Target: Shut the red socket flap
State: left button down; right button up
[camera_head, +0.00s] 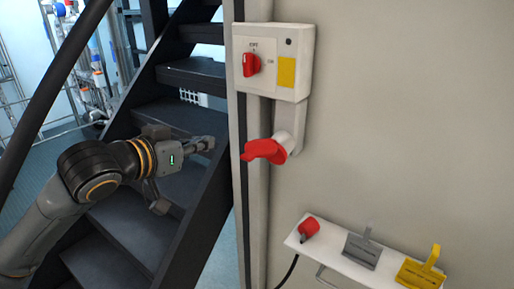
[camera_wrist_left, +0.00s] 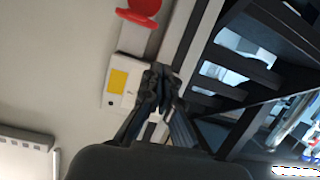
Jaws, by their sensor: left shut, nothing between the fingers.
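The red socket flap (camera_head: 264,151) sticks out to the left from the lower end of a white socket (camera_head: 290,128), below a white switch box on the wall. It looks open, swung away from the socket. In the left wrist view the flap (camera_wrist_left: 140,12) shows at the top edge, partly cut off. My left gripper (camera_head: 207,144) is shut and empty, left of the flap and apart from it, in front of the dark stairs. Its closed fingers (camera_wrist_left: 158,88) show in the middle of the left wrist view. My right gripper is not in view.
The switch box (camera_head: 300,55) carries a red rotary knob (camera_head: 251,65) and a yellow label (camera_head: 286,72). A white panel (camera_head: 336,262) at lower right holds a red plug (camera_head: 309,227) and grey (camera_head: 362,250) and yellow (camera_head: 421,270) parts. A pale post (camera_head: 257,200) runs beside the stairs.

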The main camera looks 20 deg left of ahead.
pick_arm(q)
jog(key=s+d+r+m, duration=0.1)
jog(key=s+d+r, duration=0.2)
jog(key=s, duration=0.2)
jog(key=p, duration=0.5)
send_near(258, 150)
jog(key=w+r, duration=0.4)
jog(key=shift+h, duration=0.4)
notch_tip(258, 150, down, 5)
jog(key=shift+w+r+p, duration=0.1)
jog(key=shift+p, duration=0.25)
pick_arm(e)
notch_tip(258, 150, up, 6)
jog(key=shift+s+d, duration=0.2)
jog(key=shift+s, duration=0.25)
pick_arm(q)
jog(key=shift+d, duration=0.15)
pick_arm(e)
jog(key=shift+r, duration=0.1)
